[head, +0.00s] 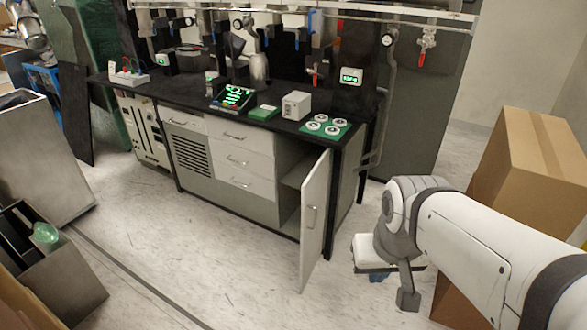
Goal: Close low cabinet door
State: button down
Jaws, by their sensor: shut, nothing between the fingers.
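The low cabinet door (314,218) is a pale panel with a vertical handle (312,217). It stands open at the right end of the low cabinet (226,212), swung out toward me. A dark opening with a shelf shows behind it. My gripper (408,298) hangs at the end of my white arm, to the right of the door and apart from it. It looks shut and empty. My arm hides part of the floor there, and the fingertips are small and hard to make out.
Drawers (240,158) beside the opening are shut. The black worktop (200,103) carries small devices and a green tray (324,127). A cardboard box (530,160) stands at the right. Grey bins (40,160) stand at the left. The floor in front of the cabinet is clear.

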aim_at(314, 189)
jog(key=u, duration=0.1)
jog(key=i, duration=1)
jog(key=u, duration=0.1)
